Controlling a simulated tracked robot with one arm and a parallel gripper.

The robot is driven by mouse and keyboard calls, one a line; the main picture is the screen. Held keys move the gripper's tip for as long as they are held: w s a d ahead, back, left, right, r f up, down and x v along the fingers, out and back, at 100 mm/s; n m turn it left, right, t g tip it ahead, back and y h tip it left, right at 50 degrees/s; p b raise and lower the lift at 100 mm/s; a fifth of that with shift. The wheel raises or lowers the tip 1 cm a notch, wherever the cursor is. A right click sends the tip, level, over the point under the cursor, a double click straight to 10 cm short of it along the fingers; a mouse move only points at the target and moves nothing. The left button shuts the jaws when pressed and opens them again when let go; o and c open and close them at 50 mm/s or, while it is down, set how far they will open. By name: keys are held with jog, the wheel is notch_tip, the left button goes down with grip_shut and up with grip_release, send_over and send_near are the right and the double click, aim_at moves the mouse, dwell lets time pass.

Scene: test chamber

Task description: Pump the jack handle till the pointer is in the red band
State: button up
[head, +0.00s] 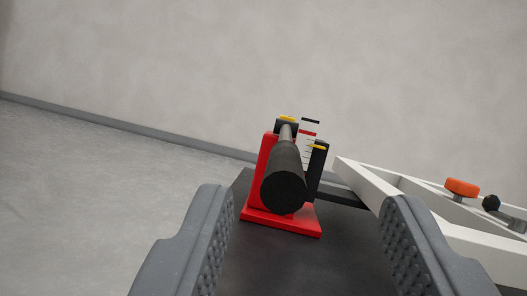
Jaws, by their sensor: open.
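The jack stands ahead of my gripper, with a red body and base plate (257,216). Its handle (284,188) has a thick black grip whose round end faces me, on a grey rod running back to a dark block. Beside it is an upright scale (309,145) with thin ticks, a short red band (308,133) and a black mark above. A yellow pointer-like piece (318,147) on a black post appears below the red band. My gripper (306,200) is open and empty, its ridged grey fingers either side of the handle in the picture, not touching it.
The jack stands on a dark surface (330,255). At right is a white frame (365,185) with an orange knob (462,187) and a black knob (491,203). Bare grey floor lies left, with a plain wall behind.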

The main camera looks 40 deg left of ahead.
aim_at(285, 148)
jog(key=w+a, duration=0.2)
jog(key=w, duration=0.1)
jog(key=w+a+b, duration=0.1)
jog(key=w+a, duration=0.4)
jog(key=shift+w+a, duration=0.1)
jog(key=shift+w, duration=0.2)
jog(key=shift+w+a+r+b, duration=0.2)
jog(key=shift+w+a+b, duration=0.05)
jog(key=shift+w+b, duration=0.05)
jog(key=shift+c, duration=0.3)
